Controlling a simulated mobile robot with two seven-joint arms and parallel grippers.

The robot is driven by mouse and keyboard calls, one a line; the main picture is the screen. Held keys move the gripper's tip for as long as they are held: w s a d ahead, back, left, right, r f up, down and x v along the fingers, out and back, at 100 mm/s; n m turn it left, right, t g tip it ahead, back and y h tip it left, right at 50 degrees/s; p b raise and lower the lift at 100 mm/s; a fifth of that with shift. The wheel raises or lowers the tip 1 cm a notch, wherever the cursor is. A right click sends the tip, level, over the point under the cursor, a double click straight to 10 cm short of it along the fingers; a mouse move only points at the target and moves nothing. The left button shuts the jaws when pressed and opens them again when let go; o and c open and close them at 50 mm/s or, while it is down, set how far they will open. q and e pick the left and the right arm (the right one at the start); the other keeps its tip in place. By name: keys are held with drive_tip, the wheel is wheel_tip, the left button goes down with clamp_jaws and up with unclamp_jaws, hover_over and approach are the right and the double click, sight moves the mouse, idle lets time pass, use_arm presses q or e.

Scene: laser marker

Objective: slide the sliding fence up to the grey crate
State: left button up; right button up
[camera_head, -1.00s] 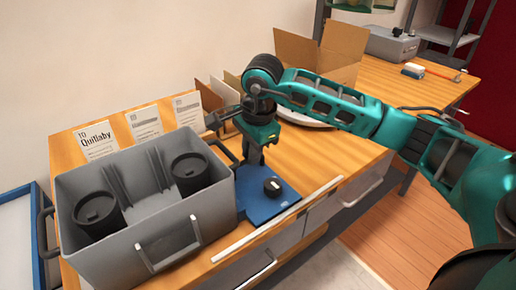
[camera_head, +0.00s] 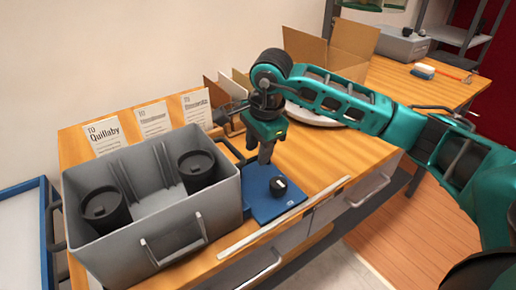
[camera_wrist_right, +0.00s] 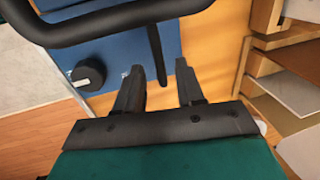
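The grey crate (camera_head: 140,246) stands at the left of the bench, with two black lidded cups in it. Just right of it lies a flat blue plate with a black knob (camera_head: 277,186), which I take for the sliding fence (camera_head: 262,205). I cannot tell whether plate and crate touch. My right gripper (camera_head: 265,157) points down over the plate's back part. In the right wrist view its fingers (camera_wrist_right: 160,72) are apart, with a thin dark upright bar between or just beyond them. The blue plate (camera_wrist_right: 115,55) and knob show left of them. My left gripper is not in view.
A pale strip (camera_head: 285,218) runs along the bench's front edge. Labelled cards (camera_head: 153,120) stand behind the crate. An open cardboard box (camera_head: 330,48) stands at the back right. Bare wood (camera_head: 325,160) lies right of the plate.

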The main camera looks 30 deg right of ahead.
sight(265, 177)
wheel_tip(265, 177, up, 12)
drive_tip(key=s, duration=0.2)
drive_tip(key=shift+s+p, duration=0.2)
drive_tip(key=shift+p, duration=0.1)
drive_tip(key=shift+d, duration=0.1)
